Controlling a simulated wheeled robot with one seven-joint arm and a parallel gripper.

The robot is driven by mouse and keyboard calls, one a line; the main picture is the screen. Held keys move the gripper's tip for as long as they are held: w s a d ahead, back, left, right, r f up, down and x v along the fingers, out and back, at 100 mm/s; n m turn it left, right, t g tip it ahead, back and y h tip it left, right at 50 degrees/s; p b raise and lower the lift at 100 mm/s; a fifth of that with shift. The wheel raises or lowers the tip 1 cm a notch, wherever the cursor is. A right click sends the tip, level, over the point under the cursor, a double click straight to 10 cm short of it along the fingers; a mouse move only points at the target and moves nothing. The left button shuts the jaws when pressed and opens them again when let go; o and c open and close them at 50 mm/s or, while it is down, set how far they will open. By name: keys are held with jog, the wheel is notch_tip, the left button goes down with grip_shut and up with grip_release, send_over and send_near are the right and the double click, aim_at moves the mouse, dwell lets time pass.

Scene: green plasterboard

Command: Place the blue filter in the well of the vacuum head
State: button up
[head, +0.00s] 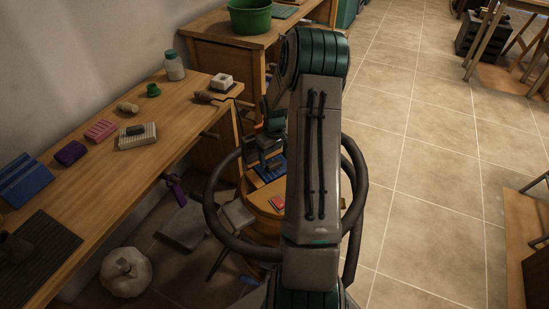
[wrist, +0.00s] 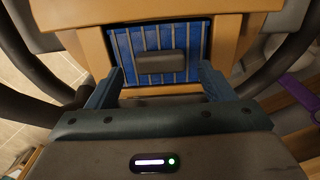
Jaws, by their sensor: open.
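The blue filter (wrist: 122,46) shows in the wrist view as a blue panel with pale ribs and a grey grip block (wrist: 162,62) across its middle.
A wooden bench (head: 180,108) on the left holds a cream ribbed block with a dark grip (head: 137,140), pink (head: 100,131) and purple (head: 70,153) blocks and a blue ridged piece (head: 24,180). A dark hoop (head: 212,205) surrounds the stand.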

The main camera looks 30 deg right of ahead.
aim_at(274, 163)
notch_tip(274, 163, up, 10)
jog(key=r, duration=0.1)
jog(key=s+a+r, duration=0.4)
jog(key=a+r, duration=0.1)
jog(key=a, duration=0.2)
jog(key=s+a+r, duration=0.3)
jog(key=a+r, duration=0.2)
jog(key=a, duration=0.3)
jog(key=s+a+r+t, duration=0.2)
jog(key=s+a, duration=0.8)
jog(key=s, duration=0.5)
jog(key=shift+a+r+p, duration=0.15)
jog(key=shift+r+p, duration=0.2)
jog(key=shift+r, duration=0.2)
